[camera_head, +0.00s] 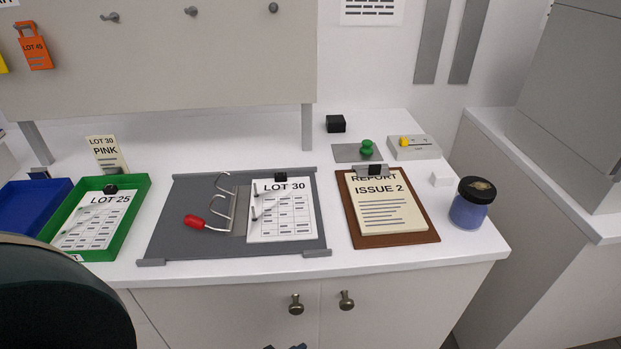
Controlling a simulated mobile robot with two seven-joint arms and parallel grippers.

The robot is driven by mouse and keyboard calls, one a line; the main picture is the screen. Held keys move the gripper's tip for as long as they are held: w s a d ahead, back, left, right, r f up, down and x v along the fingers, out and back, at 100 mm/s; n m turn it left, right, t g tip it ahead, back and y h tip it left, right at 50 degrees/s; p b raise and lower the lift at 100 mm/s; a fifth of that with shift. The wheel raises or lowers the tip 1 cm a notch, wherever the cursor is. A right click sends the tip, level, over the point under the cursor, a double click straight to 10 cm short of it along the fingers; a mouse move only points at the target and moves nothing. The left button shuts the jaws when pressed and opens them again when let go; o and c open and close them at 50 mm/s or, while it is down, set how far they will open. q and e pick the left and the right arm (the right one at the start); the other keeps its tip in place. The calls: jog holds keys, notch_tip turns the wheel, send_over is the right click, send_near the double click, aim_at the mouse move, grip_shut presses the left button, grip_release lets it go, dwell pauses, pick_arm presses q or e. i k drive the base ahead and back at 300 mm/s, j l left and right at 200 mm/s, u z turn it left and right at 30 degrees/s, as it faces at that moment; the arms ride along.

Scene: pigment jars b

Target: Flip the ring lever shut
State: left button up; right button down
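A grey ring binder (170,232) lies open on the white bench. Its ring lever with a red tip (194,221) sticks out to the left, low over the left side of the grey board. Wire ring halves (228,190) curve up beside the metal strip and stand apart from the short posts at the sheet's left edge, so the rings look open. The white LOT 30 sheet (284,212) lies on the right side of the binder, under a black clip (280,177). Neither of my grippers can be made out.
A green tray (137,194) with a LOT 25 sheet and a blue tray (30,200) stand left. Right are a brown clipboard (400,240) and a blue jar (468,212). A large dark rounded shape covers the lower left. Small dark bits at the bottom edge are unclear.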

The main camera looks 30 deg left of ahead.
aim_at(198, 223)
jog(key=u, duration=1.55)
